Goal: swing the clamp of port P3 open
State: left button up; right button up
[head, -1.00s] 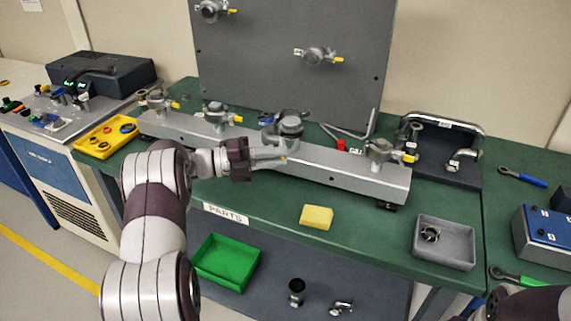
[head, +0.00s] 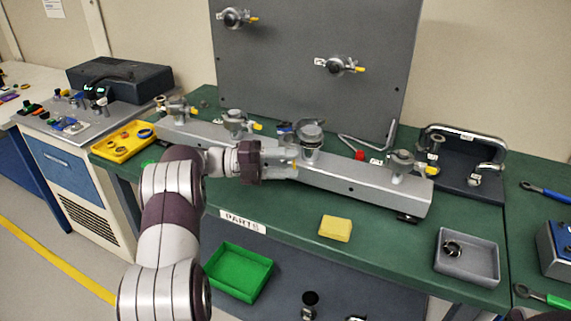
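A long silver rail (head: 350,187) on the green bench carries several ports with clamps. The port in front of my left gripper, third from the left (head: 311,133), has a round grey cap; I cannot read its label, so I cannot confirm it is P3. A small yellow-tipped clamp part (head: 295,163) shows at the fingertips. My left gripper (head: 284,168) reaches in from the left, low in front of this port. Its fingers overlap the clamp area, and whether they grip it is unclear. My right gripper is out of view.
Other ports with yellow-tipped clamps stand on the rail to the left (head: 236,122) and right (head: 403,165). A grey panel (head: 310,60) rises behind. A yellow block (head: 335,228) and a grey tray (head: 467,257) sit on the bench front. A green bin (head: 240,272) is below.

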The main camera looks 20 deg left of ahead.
pick_arm(q)
jog(key=shift+f, duration=0.1)
jog(key=b+v, duration=0.1)
jog(key=v, duration=1.1)
jog(key=shift+a, duration=0.35)
jog(key=shift+s, duration=0.15)
